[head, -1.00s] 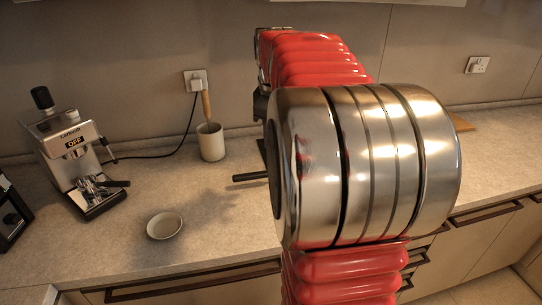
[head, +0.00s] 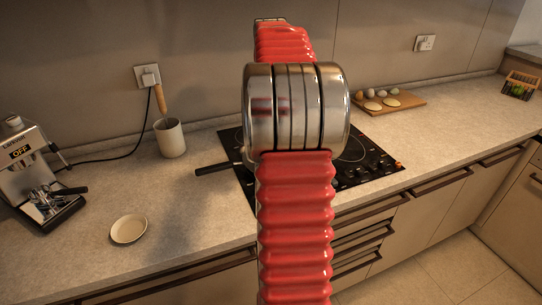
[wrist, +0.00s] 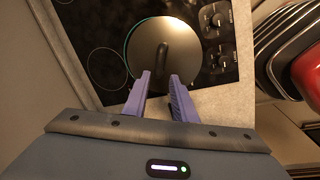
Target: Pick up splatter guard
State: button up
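A round grey-brown disc with a dark arched handle, which looks like the splatter guard (wrist: 148,58), lies over the black cooktop (wrist: 88,20) in the wrist view. My gripper (wrist: 160,76) shows two purple fingers spread apart with nothing between them. The fingertips overlap the disc's near edge in the picture, below the handle; I cannot tell the height gap. In the head view my arm hides the disc and the gripper. A dark pan handle (head: 214,169) sticks out left from behind my arm at the cooktop (head: 372,167).
A beige cup (head: 171,140) with a wooden-handled utensil, a small dish (head: 128,229) and a coffee machine (head: 30,172) stand to the left. A wooden board (head: 392,103) with eggs and pale rounds lies behind the cooktop. A basket (head: 520,86) is at far right.

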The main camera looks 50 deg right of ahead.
jog(key=f, duration=0.2)
jog(key=d+f, duration=0.1)
jog(key=f, duration=0.2)
jog(key=w+f, duration=0.1)
jog(key=f, duration=0.2)
jog(key=shift+d+f, duration=0.2)
jog(key=shift+w+d+f, duration=0.1)
jog(key=shift+d+f, duration=0.05)
jog(key=shift+f, duration=0.7)
jog(key=shift+w+d+f, duration=0.15)
jog(key=shift+f, duration=0.65)
jog(key=shift+w+d+f, duration=0.1)
jog(key=shift+d+f, duration=0.05)
jog(key=shift+f, duration=0.7)
grip_shut()
